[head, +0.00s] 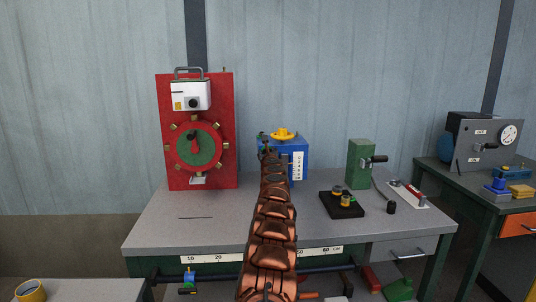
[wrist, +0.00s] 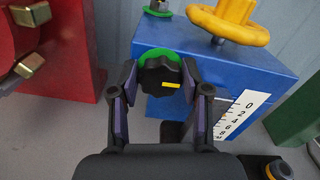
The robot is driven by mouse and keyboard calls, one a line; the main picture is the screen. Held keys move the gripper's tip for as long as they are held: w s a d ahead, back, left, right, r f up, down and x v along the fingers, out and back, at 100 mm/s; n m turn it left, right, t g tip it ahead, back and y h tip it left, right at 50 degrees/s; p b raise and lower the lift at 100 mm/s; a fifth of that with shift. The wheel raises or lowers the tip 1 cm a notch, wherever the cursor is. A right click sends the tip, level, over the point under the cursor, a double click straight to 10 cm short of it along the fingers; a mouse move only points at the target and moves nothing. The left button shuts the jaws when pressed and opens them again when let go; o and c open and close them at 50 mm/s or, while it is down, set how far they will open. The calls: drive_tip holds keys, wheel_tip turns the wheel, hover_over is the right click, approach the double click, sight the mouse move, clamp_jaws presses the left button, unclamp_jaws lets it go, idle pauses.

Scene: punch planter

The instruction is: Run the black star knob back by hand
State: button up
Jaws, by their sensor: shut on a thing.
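The black star knob (wrist: 160,76) shows in the wrist view at the upper middle, with a yellow mark on its face and a green disc (wrist: 150,52) behind it. It sits on the front left of a blue box (wrist: 225,78). My gripper (wrist: 160,78) has one finger on each side of the knob and is shut on it. In the head view my copper-coloured arm reaches up to the blue box (head: 297,160), and hides the knob and most of my gripper.
A yellow handwheel (head: 284,134) tops the blue box, and a white number scale (wrist: 237,118) is on its front. A red panel (head: 222,120) with a round dial stands left. A green block (head: 358,160) and black tray (head: 342,211) are right.

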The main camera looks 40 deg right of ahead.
drive_tip(key=shift+f+n+b, duration=0.2)
drive_tip(key=shift+n+b, duration=0.95)
drive_tip(key=shift+n, duration=3.4)
drive_tip(key=shift+f+n+b, duration=0.15)
drive_tip(key=shift+n+b, duration=0.95)
drive_tip(key=shift+n, duration=3.4)
drive_tip(key=shift+f+n+b, duration=0.2)
drive_tip(key=shift+n+b, duration=0.95)
drive_tip(key=shift+n, duration=3.4)
drive_tip(key=o, duration=0.9)
drive_tip(key=shift+o, duration=1.2)
drive_tip(key=shift+r, duration=0.1)
